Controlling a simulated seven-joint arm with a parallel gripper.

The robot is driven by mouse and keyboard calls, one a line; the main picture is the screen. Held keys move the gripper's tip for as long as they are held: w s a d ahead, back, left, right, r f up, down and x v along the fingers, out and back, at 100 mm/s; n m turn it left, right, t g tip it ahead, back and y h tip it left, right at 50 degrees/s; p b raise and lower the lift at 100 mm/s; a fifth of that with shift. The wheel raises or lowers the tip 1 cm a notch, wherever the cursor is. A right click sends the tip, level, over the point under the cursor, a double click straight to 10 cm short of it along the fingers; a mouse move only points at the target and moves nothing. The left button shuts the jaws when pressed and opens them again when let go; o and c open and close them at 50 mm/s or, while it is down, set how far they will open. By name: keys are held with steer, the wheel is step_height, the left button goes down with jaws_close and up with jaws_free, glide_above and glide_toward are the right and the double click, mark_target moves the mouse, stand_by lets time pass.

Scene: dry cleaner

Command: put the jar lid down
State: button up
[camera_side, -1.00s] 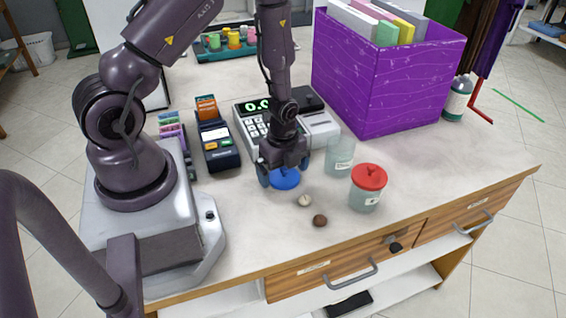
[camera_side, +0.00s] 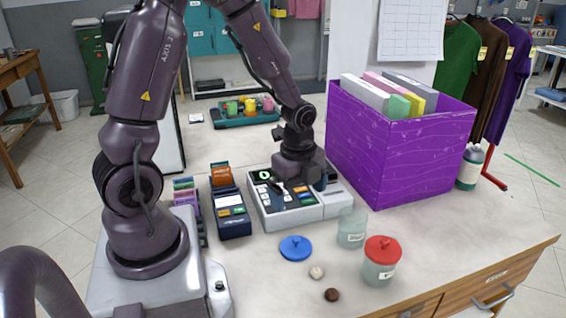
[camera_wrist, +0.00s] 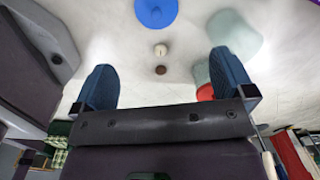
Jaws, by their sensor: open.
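The blue jar lid (camera_side: 296,248) lies flat on the counter, with its small knob on top. It also shows at the top of the wrist view (camera_wrist: 156,12). My gripper (camera_side: 296,190) is open and empty, raised above the counter over the cash register, behind the lid and apart from it. In the wrist view, nothing is between its two blue fingers (camera_wrist: 168,88). A lidless glass jar (camera_side: 352,229) stands right of the lid. A second jar (camera_side: 379,270) wears a red lid (camera_side: 383,249).
A white button-like knob (camera_side: 316,272) and a brown one (camera_side: 332,295) lie in front of the lid. The cash register (camera_side: 273,213) and card terminal (camera_side: 230,211) stand behind and left. A large purple box (camera_side: 420,160) stands at the back right. The counter's front right is clear.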

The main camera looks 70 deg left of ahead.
steer(key=s+d+r+n+t, duration=0.1)
steer(key=s+d+r+n, duration=0.1)
steer(key=r+n, duration=0.3)
steer(key=s+d+r+n+t, duration=0.2)
steer(key=s+d+r+n, duration=0.1)
steer(key=r, duration=0.5)
steer(key=s+d+r+n+t, duration=0.2)
steer(key=s+d+r+n, duration=0.1)
steer(key=r+n, duration=0.3)
steer(key=shift+s+d+r+n, duration=0.3)
steer(key=shift+s+r, duration=0.2)
steer(key=shift+r, duration=0.3)
